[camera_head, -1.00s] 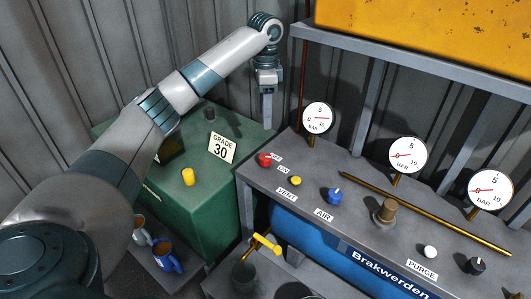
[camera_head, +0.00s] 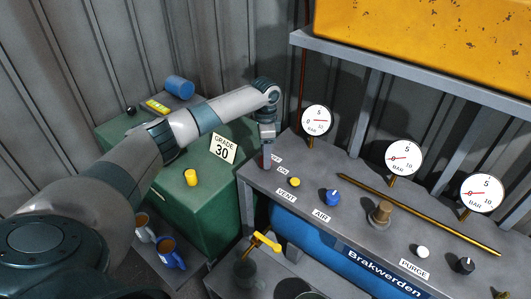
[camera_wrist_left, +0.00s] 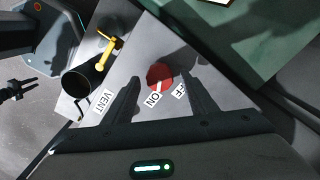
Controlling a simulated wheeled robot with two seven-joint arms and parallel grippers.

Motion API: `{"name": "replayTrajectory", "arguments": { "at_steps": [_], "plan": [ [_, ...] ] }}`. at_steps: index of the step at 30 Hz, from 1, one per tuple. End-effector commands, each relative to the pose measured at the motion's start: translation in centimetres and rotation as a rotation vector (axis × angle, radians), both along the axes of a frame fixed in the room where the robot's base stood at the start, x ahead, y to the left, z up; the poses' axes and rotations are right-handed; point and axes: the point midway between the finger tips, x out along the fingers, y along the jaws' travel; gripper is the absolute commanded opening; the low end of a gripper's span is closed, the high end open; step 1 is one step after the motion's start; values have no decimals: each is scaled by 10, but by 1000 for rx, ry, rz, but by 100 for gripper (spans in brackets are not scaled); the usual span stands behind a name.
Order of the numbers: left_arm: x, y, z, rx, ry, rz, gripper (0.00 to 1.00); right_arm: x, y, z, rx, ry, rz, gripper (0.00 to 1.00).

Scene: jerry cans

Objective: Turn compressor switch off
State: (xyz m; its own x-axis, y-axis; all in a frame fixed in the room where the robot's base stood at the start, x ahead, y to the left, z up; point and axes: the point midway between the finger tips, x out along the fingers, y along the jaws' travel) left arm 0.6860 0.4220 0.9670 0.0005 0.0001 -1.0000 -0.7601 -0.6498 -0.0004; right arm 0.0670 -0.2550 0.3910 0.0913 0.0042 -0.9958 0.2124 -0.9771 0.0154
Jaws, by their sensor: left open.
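The red compressor switch (camera_wrist_left: 160,77) is a round knob on the grey panel. It shows in the left wrist view with ON and OFF labels beside it and a white mark on its side toward ON. My left gripper (camera_wrist_left: 160,86) is open, with one finger on each side of the knob; I cannot tell whether they touch it. In the head view my left gripper (camera_head: 267,158) points down at the panel's left end and hides most of the knob. A small dark forked shape at the left wrist view's left edge may be my right gripper.
Gauges stand behind. A yellow-handled valve (camera_head: 265,241) is in front.

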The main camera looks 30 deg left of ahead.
Motion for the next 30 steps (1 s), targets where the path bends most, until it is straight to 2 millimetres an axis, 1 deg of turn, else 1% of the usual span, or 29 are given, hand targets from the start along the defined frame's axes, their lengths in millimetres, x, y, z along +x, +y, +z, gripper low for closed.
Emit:
{"name": "replayTrajectory", "arguments": {
  "at_steps": [5,13,14,15,17,18,19,26,30],
  "plan": [
    [0,0,-8,0,0,0,52,0,0,3,0,0,0,31],
    [0,0,-9,0,0,0,52,0,0,2,0,0,0,31],
    [0,0,-9,0,0,0,47,0,0,2,0,0,0,31],
    [0,0,-9,0,0,0,38,0,0,2,0,0,0,31],
    [0,0,-9,0,0,0,23,0,0,2,0,0,0,31],
    [0,0,-9,0,0,0,14,0,0,2,0,0,1,31],
    [0,0,-8,0,0,0,11,0,0,2,0,0,1,31],
    [0,0,-8,-1,1,7,11,0,0,4,0,0,1,31],
    [-1,0,-7,-1,2,32,11,0,-1,8,0,1,1,31]
  ]
}}
